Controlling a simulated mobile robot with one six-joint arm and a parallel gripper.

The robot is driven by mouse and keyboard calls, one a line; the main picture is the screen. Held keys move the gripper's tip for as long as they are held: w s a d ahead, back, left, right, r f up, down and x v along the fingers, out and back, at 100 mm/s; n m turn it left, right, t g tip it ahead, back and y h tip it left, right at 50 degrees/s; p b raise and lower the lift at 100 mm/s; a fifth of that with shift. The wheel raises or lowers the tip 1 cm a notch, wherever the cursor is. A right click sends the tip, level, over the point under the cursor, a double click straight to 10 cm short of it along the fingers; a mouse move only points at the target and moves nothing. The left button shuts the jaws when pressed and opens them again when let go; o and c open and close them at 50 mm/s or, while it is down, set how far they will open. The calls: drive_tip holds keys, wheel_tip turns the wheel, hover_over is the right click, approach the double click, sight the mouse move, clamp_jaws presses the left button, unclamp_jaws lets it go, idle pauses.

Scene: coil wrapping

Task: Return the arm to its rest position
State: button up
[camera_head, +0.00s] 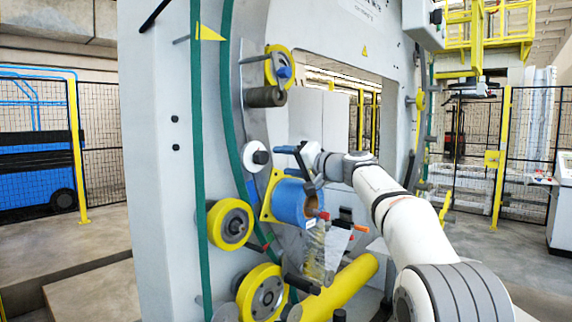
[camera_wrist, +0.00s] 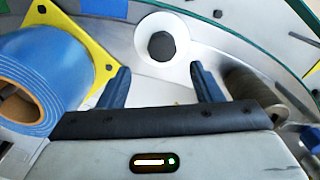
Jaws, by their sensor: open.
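My arm (camera_head: 408,218) reaches from the lower right toward the wrapping machine in the head view. My gripper (camera_head: 285,160) is at the machine's face, just above the blue film roll (camera_head: 289,203). In the wrist view my gripper (camera_wrist: 158,88) is open, with its two dark blue fingers apart and nothing between them. The blue roll (camera_wrist: 45,80) is left of the fingers and sits against a yellow plate (camera_wrist: 104,60). A white flanged roller with a dark centre (camera_wrist: 161,45) lies beyond the fingertips. It also shows in the head view (camera_head: 255,157).
The grey machine frame (camera_head: 158,180) stands close around my gripper. Yellow wheels (camera_head: 230,224) and a yellow roller (camera_head: 345,288) are low on it. A dark cylinder (camera_wrist: 258,93) is close to the right finger. Yellow-posted mesh fencing (camera_head: 500,160) stands behind at the right.

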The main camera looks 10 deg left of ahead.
drive_tip(key=s+d+f+g+h, duration=0.2)
drive_tip(key=s+d+f+h, duration=0.3)
drive_tip(key=s+d+f, duration=0.4)
drive_tip(key=s+d+f+g+h, duration=0.2)
drive_tip(key=s+d+f+h, duration=0.3)
drive_tip(key=s, duration=1.5)
drive_tip(key=s+d+f+g+h, duration=0.2)
drive_tip(key=s+d+f+h, duration=0.3)
drive_tip(key=s+d+f, duration=1)
wheel_tip(320, 180, down, 7)
drive_tip(key=shift+s+r+m, duration=0.15)
drive_tip(key=shift+s+m, duration=0.15)
